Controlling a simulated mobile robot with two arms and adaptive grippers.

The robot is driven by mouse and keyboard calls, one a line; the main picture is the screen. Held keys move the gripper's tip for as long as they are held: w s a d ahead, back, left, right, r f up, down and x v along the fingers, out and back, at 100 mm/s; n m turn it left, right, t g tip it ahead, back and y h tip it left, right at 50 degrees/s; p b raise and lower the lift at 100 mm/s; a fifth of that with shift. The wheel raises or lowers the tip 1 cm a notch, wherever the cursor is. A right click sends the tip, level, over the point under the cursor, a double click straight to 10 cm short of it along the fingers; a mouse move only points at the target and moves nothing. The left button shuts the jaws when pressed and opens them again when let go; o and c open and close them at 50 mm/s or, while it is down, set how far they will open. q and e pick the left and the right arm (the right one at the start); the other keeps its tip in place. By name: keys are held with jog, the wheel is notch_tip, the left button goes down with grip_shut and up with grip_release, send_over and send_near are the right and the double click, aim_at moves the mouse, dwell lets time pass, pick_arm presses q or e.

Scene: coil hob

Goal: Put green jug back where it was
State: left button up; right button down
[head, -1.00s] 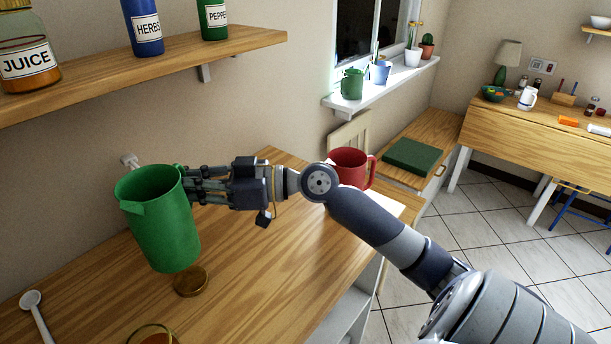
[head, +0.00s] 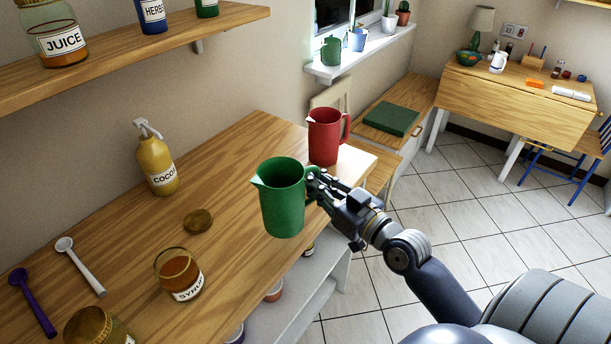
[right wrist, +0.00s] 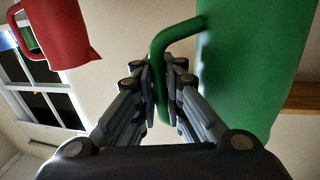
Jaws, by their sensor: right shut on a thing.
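The green jug (head: 282,203) is upright at the front edge of the wooden counter in the head view. My right gripper (head: 314,184) is shut on its handle, on the jug's right side. In the right wrist view the fingers (right wrist: 160,90) close around the handle (right wrist: 165,48), with the jug's green body (right wrist: 245,60) to the right. I cannot tell whether the jug's base touches the counter. A red jug (head: 324,138) stands on the counter just behind and right of it. My left gripper is not in view.
On the counter are a cocoa bottle (head: 156,165), a round brown lid (head: 198,220), a syrup jar (head: 179,273), a white spoon (head: 82,267) and a purple spoon (head: 33,302). A wall shelf (head: 150,55) is above. The counter's middle is clear.

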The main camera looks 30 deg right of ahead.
jog(key=w+d+f+b, duration=0.1)
jog(key=w+d, duration=0.1)
jog(key=w, duration=0.2)
jog(key=w+d+f, duration=0.2)
jog(key=w+d, duration=0.1)
jog(key=w, duration=0.1)
jog(key=w+d+f+b, duration=0.1)
jog(key=w+d, duration=0.1)
jog(key=w, duration=0.2)
jog(key=shift+w+d+f+b, duration=0.15)
jog(key=shift+w+d+b, duration=0.05)
jog(key=shift+w+b, duration=0.15)
jog(key=shift+f, duration=0.2)
jog(key=shift+f+b, duration=0.2)
jog(key=shift+b, duration=0.1)
jog(key=c, duration=1.7)
grip_release()
